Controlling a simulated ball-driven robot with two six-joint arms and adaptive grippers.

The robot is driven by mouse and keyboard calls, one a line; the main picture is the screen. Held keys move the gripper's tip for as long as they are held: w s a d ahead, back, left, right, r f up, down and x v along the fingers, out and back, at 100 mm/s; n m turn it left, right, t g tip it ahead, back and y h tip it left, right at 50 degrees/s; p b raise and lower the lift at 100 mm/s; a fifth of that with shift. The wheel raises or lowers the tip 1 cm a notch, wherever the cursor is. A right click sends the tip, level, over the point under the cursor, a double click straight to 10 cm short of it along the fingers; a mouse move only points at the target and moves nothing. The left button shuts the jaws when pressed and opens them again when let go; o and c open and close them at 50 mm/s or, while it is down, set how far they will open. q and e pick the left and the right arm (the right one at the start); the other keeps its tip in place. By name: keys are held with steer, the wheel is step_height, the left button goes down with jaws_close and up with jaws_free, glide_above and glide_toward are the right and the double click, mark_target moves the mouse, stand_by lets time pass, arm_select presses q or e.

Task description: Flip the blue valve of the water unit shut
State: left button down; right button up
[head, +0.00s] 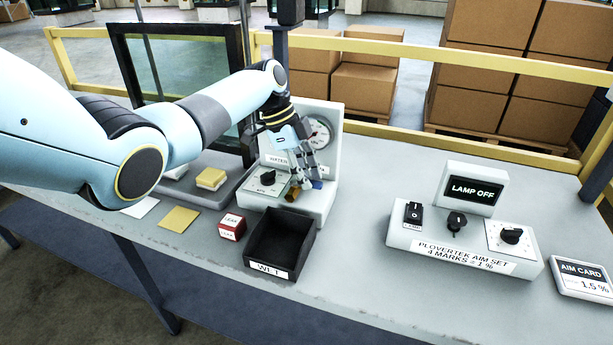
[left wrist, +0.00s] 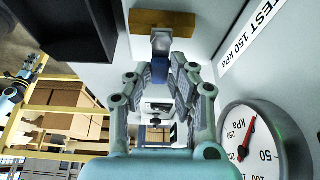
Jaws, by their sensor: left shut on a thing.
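The water unit (head: 328,132) is a white block with an upright back panel, a round gauge (head: 319,134) and a black knob (head: 268,178). The gauge also shows in the left wrist view (left wrist: 262,148), with a red needle. A brass fitting (head: 293,193) sticks out of the unit's front; its brass bar (left wrist: 160,21) is at the top of the left wrist view. The blue valve handle (head: 318,184) is beside the fitting. My left gripper (head: 306,173) is shut on the blue handle (left wrist: 160,71), which shows between its fingertips.
A black open bin (head: 301,248) labelled WET stands in front of the unit, with a red-and-white box (head: 232,226) to its left. A lamp panel (head: 468,190) and control box (head: 440,240) stand at right. Free table lies between. A framed glass pane (head: 165,65) stands behind.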

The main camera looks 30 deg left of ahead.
stand_by(0.4)
arm_select(q)
steer(key=c, duration=1.2)
jaws_free()
steer(key=shift+s, duration=0.1)
steer(key=v, duration=1.2)
